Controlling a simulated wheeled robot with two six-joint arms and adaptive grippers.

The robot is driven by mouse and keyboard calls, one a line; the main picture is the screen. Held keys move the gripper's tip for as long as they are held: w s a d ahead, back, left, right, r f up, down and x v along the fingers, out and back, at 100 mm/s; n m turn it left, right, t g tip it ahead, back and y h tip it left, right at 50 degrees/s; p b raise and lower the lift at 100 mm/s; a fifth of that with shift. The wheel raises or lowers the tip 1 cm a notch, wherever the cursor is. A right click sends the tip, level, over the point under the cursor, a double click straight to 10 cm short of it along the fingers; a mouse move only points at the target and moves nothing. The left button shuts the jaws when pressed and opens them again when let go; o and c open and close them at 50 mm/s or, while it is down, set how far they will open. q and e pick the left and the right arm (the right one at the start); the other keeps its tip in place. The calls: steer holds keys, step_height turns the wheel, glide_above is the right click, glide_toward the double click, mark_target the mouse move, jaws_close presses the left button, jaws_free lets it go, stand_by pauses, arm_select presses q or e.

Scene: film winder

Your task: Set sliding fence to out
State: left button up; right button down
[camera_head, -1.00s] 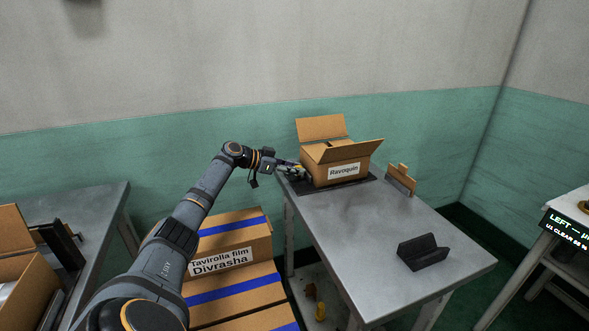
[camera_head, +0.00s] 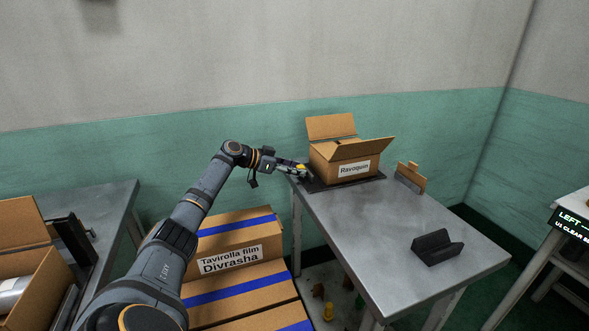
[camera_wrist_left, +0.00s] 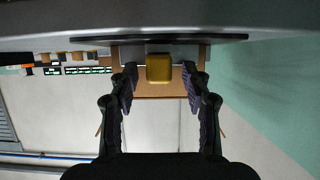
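My left gripper (camera_head: 302,170) is at the left end of the table, close to the left side of an open carton labelled Ravoquin (camera_head: 345,165). In the left wrist view its two fingers (camera_wrist_left: 158,82) are apart, with a yellow block (camera_wrist_left: 159,67) between them and a gap on each side. The yellow also shows in the head view (camera_head: 300,167). A long dark bar (camera_wrist_left: 215,39) runs across above the block in the wrist view. I cannot tell for certain which part is the sliding fence. My right gripper is not in view.
The carton stands on a dark mat (camera_head: 372,183) on a grey table (camera_head: 395,220). A small brown board (camera_head: 411,178) and a black bracket (camera_head: 437,247) stand to the right. Cartons labelled Divrasha (camera_head: 240,280) are below left. The table's middle is clear.

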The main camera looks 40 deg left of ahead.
arm_select(q)
steer(key=shift+d, duration=0.1)
steer(key=v, duration=0.7)
steer(key=shift+s+r, duration=0.1)
steer(key=shift+r, duration=0.05)
stand_by(0.5)
